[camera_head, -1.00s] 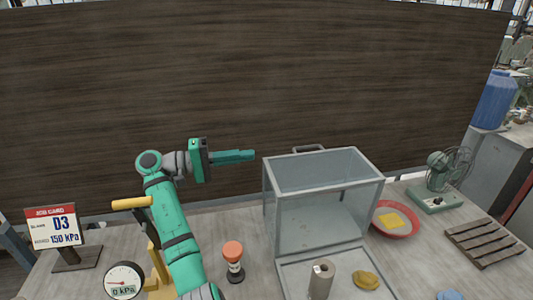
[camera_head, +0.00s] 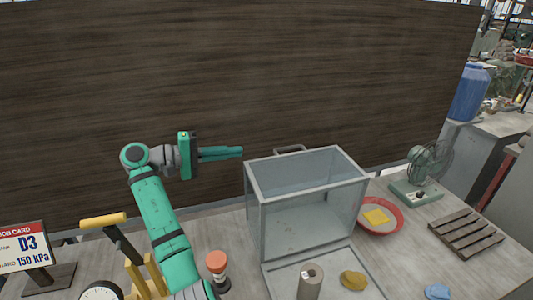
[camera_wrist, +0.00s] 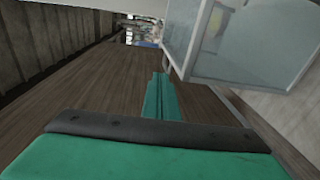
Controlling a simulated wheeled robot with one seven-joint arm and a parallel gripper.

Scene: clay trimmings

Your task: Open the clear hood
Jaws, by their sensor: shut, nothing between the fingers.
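The clear hood (camera_head: 312,206) is a grey-framed box with see-through panels, standing on the table right of centre in the head view. A grey handle (camera_head: 290,149) shows at its back top edge. A grey-edged tray or panel (camera_head: 277,284) lies flat in front of it; I cannot tell whether it joins the hood. My gripper (camera_head: 240,152) points right, its fingers together and empty, near the hood's back left top corner, with no clear contact. In the wrist view, the gripper's fingers (camera_wrist: 160,97) point ahead and the hood (camera_wrist: 245,45) is at upper right.
A grey cylinder (camera_head: 310,281) and a yellow lump (camera_head: 353,280) are in front of the hood. A red dish (camera_head: 393,222), green fan (camera_head: 424,172) and wooden pallet (camera_head: 468,238) stand right. An orange-topped post (camera_head: 217,263) is left. A dark wall (camera_head: 330,80) rises behind.

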